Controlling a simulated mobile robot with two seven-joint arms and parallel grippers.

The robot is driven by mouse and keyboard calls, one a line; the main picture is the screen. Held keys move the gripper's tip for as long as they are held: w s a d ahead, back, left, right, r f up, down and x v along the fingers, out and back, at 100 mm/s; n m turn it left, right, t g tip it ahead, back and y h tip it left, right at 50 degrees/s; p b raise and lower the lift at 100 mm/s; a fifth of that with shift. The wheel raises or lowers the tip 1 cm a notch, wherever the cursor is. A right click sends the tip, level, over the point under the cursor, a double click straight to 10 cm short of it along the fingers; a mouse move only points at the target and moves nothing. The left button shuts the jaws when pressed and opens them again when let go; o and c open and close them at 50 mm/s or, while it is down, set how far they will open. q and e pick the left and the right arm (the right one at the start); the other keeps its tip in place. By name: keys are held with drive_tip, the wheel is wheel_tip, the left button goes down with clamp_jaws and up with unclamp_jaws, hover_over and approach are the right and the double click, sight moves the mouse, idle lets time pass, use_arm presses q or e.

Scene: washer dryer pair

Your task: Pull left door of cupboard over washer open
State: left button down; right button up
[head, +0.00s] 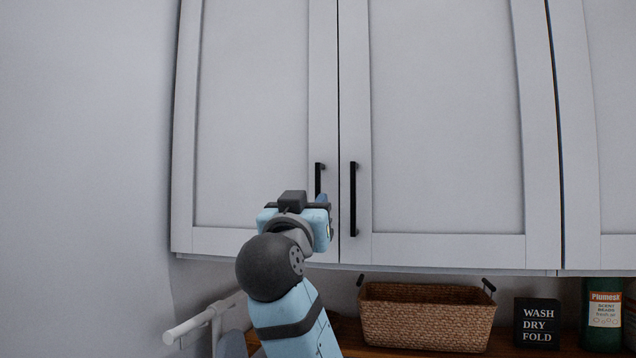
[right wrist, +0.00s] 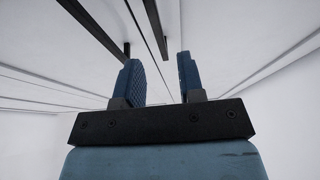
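The left cupboard door (head: 250,120) is a pale framed panel and looks closed, level with the right door (head: 445,120). Its black bar handle (head: 318,177) stands by the middle seam; its lower part is hidden behind my right gripper (head: 322,203). In the right wrist view my right gripper (right wrist: 158,78) has its two blue fingers apart, with nothing held. There, one black handle (right wrist: 92,25) runs down to the left finger, and another (right wrist: 155,28) shows toward the gap between the fingers. I cannot tell whether a finger touches a handle. My left gripper is out of view.
The right door's black handle (head: 354,200) is close beside the left one. Below the cupboard are a wicker basket (head: 425,318), a dark sign (head: 537,323) and a green bottle (head: 603,315). A white rail (head: 195,322) stands at lower left. A bare wall (head: 80,150) borders the cupboard's left.

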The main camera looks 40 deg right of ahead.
sight(317, 193)
drive_tip(key=p+x, duration=0.2)
drive_tip(key=x, duration=0.4)
drive_tip(key=shift+w+d, duration=0.25)
drive_tip(key=shift+d, duration=0.05)
clamp_jaws()
